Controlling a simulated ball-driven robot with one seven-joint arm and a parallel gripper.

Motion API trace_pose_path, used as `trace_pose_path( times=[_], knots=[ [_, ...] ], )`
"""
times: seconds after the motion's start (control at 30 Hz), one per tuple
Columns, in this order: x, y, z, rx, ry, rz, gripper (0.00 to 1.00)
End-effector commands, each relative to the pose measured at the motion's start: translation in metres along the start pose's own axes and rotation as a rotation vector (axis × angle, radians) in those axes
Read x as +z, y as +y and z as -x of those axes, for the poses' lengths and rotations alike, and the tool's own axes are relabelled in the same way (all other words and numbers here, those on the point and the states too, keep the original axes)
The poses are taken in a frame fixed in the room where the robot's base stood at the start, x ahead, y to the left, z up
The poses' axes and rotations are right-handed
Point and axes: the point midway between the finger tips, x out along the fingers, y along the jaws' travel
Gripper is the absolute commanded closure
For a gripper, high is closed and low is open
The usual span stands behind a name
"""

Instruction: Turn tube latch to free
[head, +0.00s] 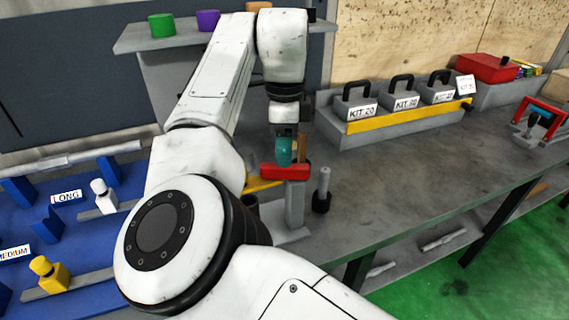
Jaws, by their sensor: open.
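My gripper (285,153) points down at the bench, just above a red bar (286,172) on top of a grey post (294,203). A teal piece shows at the gripper's tip; I cannot tell whether it is a finger or a separate part. The jaws are open, but the gap between them is hard to make out. I cannot tell whether they touch the red bar. No part is labelled as the tube latch; the red bar may be it. A yellow piece (264,184) lies behind the post, partly hidden by my arm.
A short upright cylinder on a black base (322,190) stands close right of the post. Grey kit boxes (402,103) line the bench's back. A blue rack (75,240) with LONG and MEDIUM labels is at left. A shelf (190,38) holds coloured cups.

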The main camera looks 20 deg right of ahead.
Motion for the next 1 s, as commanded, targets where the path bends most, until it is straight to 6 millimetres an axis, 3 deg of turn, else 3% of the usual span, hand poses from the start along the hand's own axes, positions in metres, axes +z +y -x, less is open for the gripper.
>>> trace_pose_path(
  times=[0.1,0.3,0.7,1.0],
  knots=[
    [0.0,0.0,-0.021,0.001,0.001,0.0,0.51],
    [0.0,0.0,-0.045,0.0,0.0,0.0,0.51],
    [0.0,0.0,-0.053,-0.001,0.0,0.0,0.51],
    [-0.001,0.0,-0.053,-0.001,0.0,0.0,0.78]
  ],
)
